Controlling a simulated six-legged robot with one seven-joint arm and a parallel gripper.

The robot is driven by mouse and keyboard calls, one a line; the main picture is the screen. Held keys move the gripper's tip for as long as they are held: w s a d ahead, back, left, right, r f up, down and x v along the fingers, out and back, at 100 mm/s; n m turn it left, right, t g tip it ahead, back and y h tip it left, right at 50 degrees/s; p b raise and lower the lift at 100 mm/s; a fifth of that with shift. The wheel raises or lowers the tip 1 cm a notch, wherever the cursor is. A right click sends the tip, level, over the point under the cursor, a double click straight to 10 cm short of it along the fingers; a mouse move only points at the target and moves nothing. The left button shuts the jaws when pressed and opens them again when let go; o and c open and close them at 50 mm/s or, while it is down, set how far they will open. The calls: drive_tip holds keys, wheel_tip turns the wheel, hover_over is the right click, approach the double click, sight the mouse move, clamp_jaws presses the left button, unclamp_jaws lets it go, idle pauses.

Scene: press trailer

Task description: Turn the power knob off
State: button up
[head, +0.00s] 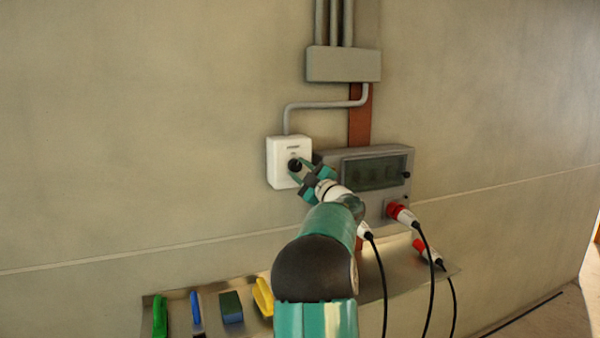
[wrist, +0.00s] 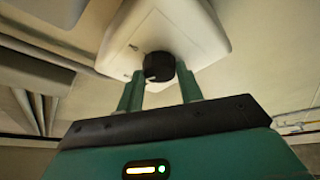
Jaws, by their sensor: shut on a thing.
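The black power knob (head: 294,165) sits on the front of a white switch box (head: 281,150) on the wall. In the wrist view the knob (wrist: 159,66) is round and dark, on the white box face (wrist: 190,32). My gripper (head: 299,172) is at the box, with its green fingers on either side of the knob. In the wrist view my gripper (wrist: 160,80) has one finger at each side of the knob, shut on it. The knob's pointer mark is too small to read clearly.
A grey socket panel (head: 335,160) with a dark window and red plugs (head: 402,214) with black cables is close right of the box. A metal shelf (head: 385,292) below holds green, blue and yellow items. Conduit (head: 325,104) runs above. The wall to the left is clear.

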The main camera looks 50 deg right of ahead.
drive_tip(key=n+y, duration=0.1)
drive_tip(key=n, duration=0.1)
drive_tip(key=n+g+y, duration=0.1)
drive_tip(key=n, duration=0.2)
drive_tip(key=shift+r+n, duration=0.2)
drive_tip(key=shift+n, duration=0.1)
idle(0.4)
drive_tip(key=o, duration=1)
drive_tip(key=v, duration=1.4)
drive_tip(key=shift+d+r, duration=0.15)
drive_tip(key=shift+r, duration=0.15)
